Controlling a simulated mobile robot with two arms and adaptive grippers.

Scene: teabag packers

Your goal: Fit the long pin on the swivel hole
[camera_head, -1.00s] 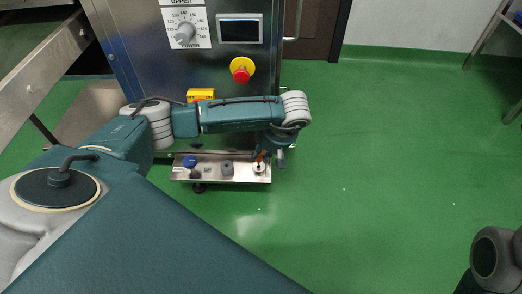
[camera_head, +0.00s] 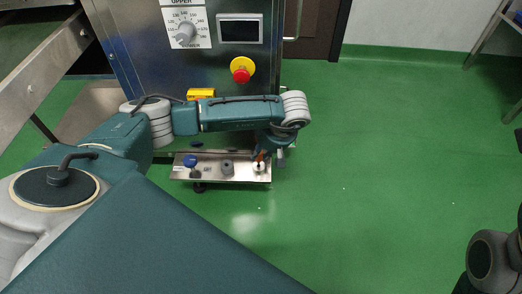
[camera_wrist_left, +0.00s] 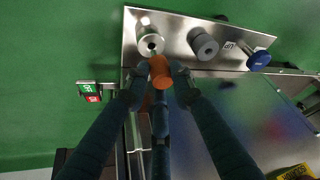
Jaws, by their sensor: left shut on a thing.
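In the head view the pin (camera_head: 261,156) shows as a small orange piece below my left wrist. A silver round fitting with a dark hole, seemingly the swivel hole (camera_wrist_left: 150,41), stands on the steel shelf just beyond the pin's end in the left wrist view. In the head view this fitting (camera_head: 259,168) is right under the pin. I cannot tell whether the pin touches it. My right gripper is out of view.
The steel shelf (camera_head: 225,178) also carries a grey cylinder (camera_wrist_left: 204,44) and a blue knob (camera_wrist_left: 259,61). The machine front with a red emergency button (camera_head: 240,76) rises behind my left arm. The green floor to the right is clear.

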